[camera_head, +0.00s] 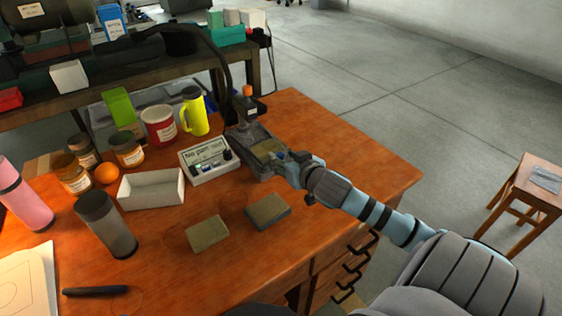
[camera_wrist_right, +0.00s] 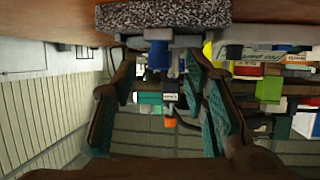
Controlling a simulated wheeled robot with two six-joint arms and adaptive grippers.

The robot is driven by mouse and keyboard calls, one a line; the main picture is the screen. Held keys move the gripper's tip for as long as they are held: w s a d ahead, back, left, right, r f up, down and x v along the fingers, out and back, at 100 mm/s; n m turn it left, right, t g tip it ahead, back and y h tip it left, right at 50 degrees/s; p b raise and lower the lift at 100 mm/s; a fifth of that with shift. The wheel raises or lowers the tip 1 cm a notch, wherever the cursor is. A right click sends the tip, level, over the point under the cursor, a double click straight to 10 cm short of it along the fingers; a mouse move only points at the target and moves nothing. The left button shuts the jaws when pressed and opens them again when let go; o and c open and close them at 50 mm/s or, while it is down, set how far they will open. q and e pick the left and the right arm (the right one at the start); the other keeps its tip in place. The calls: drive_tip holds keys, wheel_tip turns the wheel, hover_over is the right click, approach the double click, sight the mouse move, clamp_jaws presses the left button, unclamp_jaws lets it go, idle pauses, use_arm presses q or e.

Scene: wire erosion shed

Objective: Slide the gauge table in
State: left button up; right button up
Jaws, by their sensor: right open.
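A grey gauge stand (camera_head: 240,135) with a small dark head and an orange top stands on the wooden desk. A low table with a tan top (camera_head: 268,147), which I take to be the gauge table, sits at its front. My right gripper (camera_head: 284,158) is at the front of this table. In the right wrist view, which looks upside down, a speckled slab (camera_wrist_right: 165,14) crosses the top, with a blue knob (camera_wrist_right: 157,55) below it. The open right gripper (camera_wrist_right: 160,68) has a finger on either side of the knob. I cannot tell whether they touch it. My left gripper is not in view.
A white labelled box (camera_head: 209,172) stands left of the stand, near a yellow jug (camera_head: 195,112) and a red tin (camera_head: 159,126). A tan block (camera_head: 208,234) and a grey block (camera_head: 267,211) lie in front. The desk's right part is clear.

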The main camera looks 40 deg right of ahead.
drive_tip(key=shift+x, duration=0.85)
drive_tip(key=shift+w, duration=0.35)
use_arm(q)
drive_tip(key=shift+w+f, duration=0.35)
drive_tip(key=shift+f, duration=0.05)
